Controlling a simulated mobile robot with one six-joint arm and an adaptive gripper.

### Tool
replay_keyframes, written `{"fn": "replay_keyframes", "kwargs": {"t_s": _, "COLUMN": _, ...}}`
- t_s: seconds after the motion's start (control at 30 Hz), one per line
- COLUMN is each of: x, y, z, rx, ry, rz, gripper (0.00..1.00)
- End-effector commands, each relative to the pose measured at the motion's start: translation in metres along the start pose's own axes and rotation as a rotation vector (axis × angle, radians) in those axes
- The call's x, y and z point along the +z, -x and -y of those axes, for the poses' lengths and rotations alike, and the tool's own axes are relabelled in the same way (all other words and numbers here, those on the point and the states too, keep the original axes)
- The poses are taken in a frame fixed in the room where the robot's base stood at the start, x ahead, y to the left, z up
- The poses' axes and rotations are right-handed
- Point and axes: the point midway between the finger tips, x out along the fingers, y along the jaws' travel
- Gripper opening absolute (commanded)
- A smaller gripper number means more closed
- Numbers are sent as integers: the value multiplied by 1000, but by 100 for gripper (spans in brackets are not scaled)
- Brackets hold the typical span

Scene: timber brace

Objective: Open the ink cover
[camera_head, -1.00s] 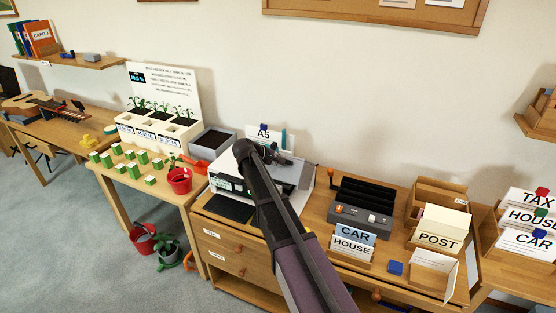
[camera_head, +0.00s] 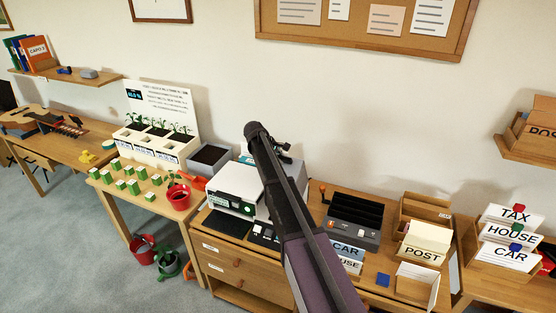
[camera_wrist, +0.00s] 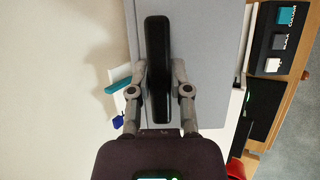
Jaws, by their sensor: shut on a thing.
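The white printer (camera_head: 236,187) stands on the wooden desk, partly hidden behind my arm. In the wrist view its grey cover (camera_wrist: 215,50) fills the upper middle and carries a long black handle (camera_wrist: 158,30). My gripper (camera_wrist: 159,68) has one finger on each side of this handle and is shut on it. In the head view my gripper (camera_head: 282,150) is at the top of the printer, mostly hidden by my forearm. How far the cover is raised is hard to tell.
A dark slotted organiser (camera_head: 352,216) stands right of my arm. A soil-filled planter box (camera_head: 208,160) and a red pot (camera_head: 178,196) are left.

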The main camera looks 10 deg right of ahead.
Motion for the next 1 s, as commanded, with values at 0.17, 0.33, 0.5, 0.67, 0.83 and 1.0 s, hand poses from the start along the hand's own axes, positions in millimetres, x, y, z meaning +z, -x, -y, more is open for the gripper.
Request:
{"fn": "replay_keyframes", "kwargs": {"t_s": 0.17, "x": 1, "y": 4, "z": -29, "rx": -80, "ry": 30, "rz": 3, "gripper": 0}}
{"fn": "replay_keyframes", "kwargs": {"t_s": 0.33, "x": 0, "y": 3, "z": -53, "rx": -163, "ry": 65, "rz": 2, "gripper": 0}}
{"fn": "replay_keyframes", "kwargs": {"t_s": 0.5, "x": -2, "y": -1, "z": -78, "rx": -206, "ry": 84, "rz": 1, "gripper": 0}}
{"fn": "replay_keyframes", "kwargs": {"t_s": 0.67, "x": -4, "y": -9, "z": -108, "rx": -204, "ry": 82, "rz": 1, "gripper": 0}}
{"fn": "replay_keyframes", "kwargs": {"t_s": 0.83, "x": -8, "y": -19, "z": -131, "rx": -202, "ry": 82, "rz": 0, "gripper": 0}}
{"fn": "replay_keyframes", "kwargs": {"t_s": 1.0, "x": -10, "y": -26, "z": -145, "rx": -202, "ry": 82, "rz": 0, "gripper": 0}}
